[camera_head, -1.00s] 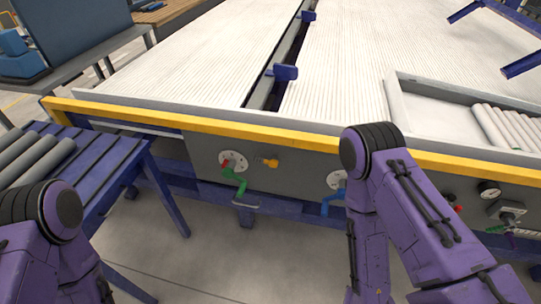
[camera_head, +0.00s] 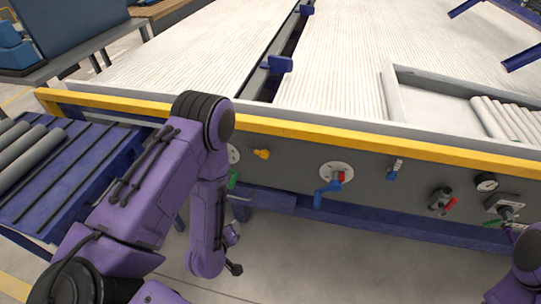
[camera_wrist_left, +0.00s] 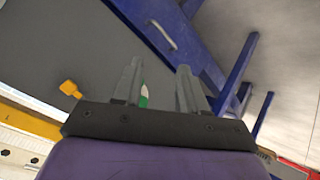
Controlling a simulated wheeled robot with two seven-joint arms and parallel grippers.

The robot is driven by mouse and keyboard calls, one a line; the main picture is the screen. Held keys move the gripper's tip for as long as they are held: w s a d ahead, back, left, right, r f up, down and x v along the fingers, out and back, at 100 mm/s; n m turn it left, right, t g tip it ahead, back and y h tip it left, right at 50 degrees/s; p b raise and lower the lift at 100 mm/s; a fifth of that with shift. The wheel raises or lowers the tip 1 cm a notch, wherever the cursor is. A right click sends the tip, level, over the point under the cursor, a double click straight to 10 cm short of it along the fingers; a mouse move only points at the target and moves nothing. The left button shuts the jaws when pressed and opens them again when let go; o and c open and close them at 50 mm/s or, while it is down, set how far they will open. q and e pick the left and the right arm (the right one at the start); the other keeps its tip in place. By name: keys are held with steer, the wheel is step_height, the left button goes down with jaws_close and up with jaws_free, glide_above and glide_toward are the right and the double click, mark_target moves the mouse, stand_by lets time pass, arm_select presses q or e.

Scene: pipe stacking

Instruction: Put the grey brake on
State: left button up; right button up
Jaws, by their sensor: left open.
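The front panel (camera_head: 390,185) of the roller table carries several coloured controls. A dark grey control with a red part (camera_head: 440,200) sits right of centre. Farther right is a grey plate with a dark knob (camera_head: 505,212). I cannot tell which is the grey brake. My left arm reaches in front of the panel's left part; its gripper is mostly hidden there. In the left wrist view my left gripper (camera_wrist_left: 158,68) is open, with a green handle (camera_wrist_left: 144,97) showing between its fingers; contact cannot be told.
A yellow rail (camera_head: 330,131) runs above. A blue rack with grey pipes (camera_head: 35,150) is left. The floor in front is clear.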

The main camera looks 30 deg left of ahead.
arm_select(q)
steer(key=w+a+r+n+t+b, duration=0.2)
steer(key=w+n+t, duration=0.15)
steer(key=w, duration=0.55)
steer(key=n+t+y+b, duration=0.1)
steer(key=n+t, duration=0.4)
glide_toward(250, 152)
steer(key=w, duration=0.1)
steer(key=shift+m, duration=0.25)
steer(key=x, duration=0.9)
steer(key=shift+w+a, duration=0.25)
steer(key=shift+w, duration=0.1)
arm_select(e)
step_height(250, 152, down, 5)
steer(key=shift+w+r, duration=0.1)
arm_select(q)
steer(key=shift+c, duration=0.3)
jaws_close()
